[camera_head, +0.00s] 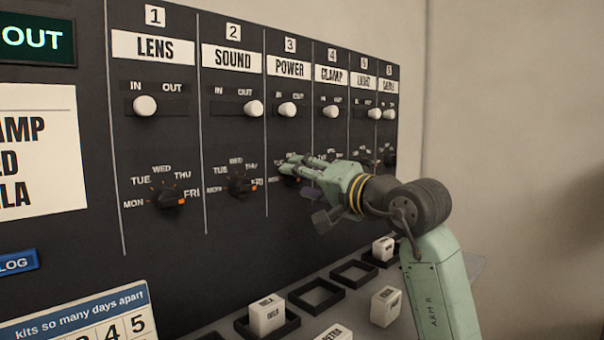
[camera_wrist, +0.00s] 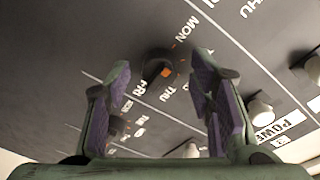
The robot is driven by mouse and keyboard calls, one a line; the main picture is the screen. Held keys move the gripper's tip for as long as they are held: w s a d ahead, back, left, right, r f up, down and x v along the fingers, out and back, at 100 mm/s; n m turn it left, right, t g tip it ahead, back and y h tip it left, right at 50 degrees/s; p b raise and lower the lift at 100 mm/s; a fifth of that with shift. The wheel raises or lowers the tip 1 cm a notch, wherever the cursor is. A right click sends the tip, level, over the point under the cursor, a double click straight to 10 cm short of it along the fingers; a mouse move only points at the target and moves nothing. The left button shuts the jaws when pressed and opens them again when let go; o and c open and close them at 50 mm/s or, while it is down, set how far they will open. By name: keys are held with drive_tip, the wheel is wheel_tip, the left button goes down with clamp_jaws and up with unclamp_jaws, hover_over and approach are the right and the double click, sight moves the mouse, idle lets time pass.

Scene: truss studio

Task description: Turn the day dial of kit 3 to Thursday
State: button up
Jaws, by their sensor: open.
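The day dial of kit 3 (camera_wrist: 155,66) is a dark knob with an orange mark, on the dark panel under the POWER label (camera_head: 289,67). In the wrist view it sits between the fingers of my open gripper (camera_wrist: 162,70), with FRI and THU lettering below it and MON above. I cannot tell for sure which day its mark points to. In the head view my gripper (camera_head: 286,166) is in front of this dial and hides most of it and its labels. Nothing is held. I cannot tell whether the fingers touch the dial or panel.
The LENS dial (camera_head: 168,198) and SOUND dial (camera_head: 240,185) stand to the left. White IN/OUT slider knobs, such as the POWER one (camera_head: 287,109), run above. Below, a ledge holds dark square frames (camera_head: 316,296) and white blocks (camera_head: 267,316).

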drive_tip(key=shift+w+a, duration=0.15)
drive_tip(key=shift+w, duration=0.05)
drive_tip(key=shift+c, duration=0.5)
drive_tip(key=c, duration=1.1)
